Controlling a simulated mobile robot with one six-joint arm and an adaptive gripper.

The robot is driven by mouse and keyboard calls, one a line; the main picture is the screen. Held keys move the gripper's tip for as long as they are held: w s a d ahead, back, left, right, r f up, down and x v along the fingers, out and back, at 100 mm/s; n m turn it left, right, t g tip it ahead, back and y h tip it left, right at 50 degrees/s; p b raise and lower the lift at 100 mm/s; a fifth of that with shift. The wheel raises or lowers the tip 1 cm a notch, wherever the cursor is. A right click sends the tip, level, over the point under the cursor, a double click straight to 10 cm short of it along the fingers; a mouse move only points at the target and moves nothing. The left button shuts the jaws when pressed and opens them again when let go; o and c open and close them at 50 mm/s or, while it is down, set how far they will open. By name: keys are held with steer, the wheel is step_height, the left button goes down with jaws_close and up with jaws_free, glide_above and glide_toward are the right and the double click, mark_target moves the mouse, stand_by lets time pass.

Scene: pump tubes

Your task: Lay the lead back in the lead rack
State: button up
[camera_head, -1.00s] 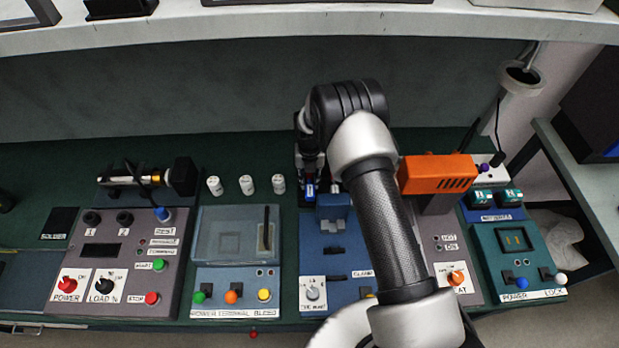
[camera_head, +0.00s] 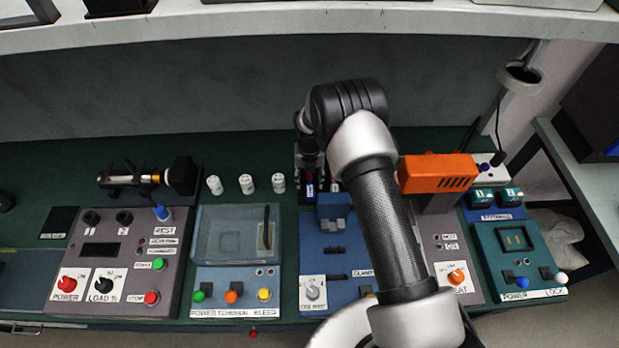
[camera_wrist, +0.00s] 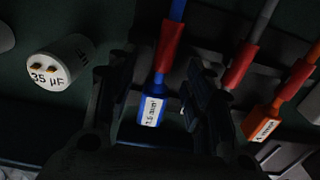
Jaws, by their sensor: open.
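My gripper (camera_wrist: 155,80) is open, its two dark fingers on either side of a blue lead (camera_wrist: 150,108) with a red sleeve and a white label. I see a gap on each side of the lead, so no grip shows. The lead lies at the dark lead rack (camera_wrist: 270,72); whether it is fully seated I cannot tell. To its right are another red-sleeved lead (camera_wrist: 240,65) and an orange-ended lead (camera_wrist: 265,122). In the head view the blue lead end (camera_head: 309,188) shows below my wrist, which hides most of the rack and the fingers.
A white 35 µF cylinder (camera_wrist: 60,62) stands close to my left finger. Several such white cylinders (camera_head: 246,184) stand left of the arm. A blue clamp unit (camera_head: 335,210) is in front, and an orange device (camera_head: 437,174) is close on the right. A shelf edge (camera_head: 230,22) runs above.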

step_height(320, 180, up, 12)
stand_by(0.6)
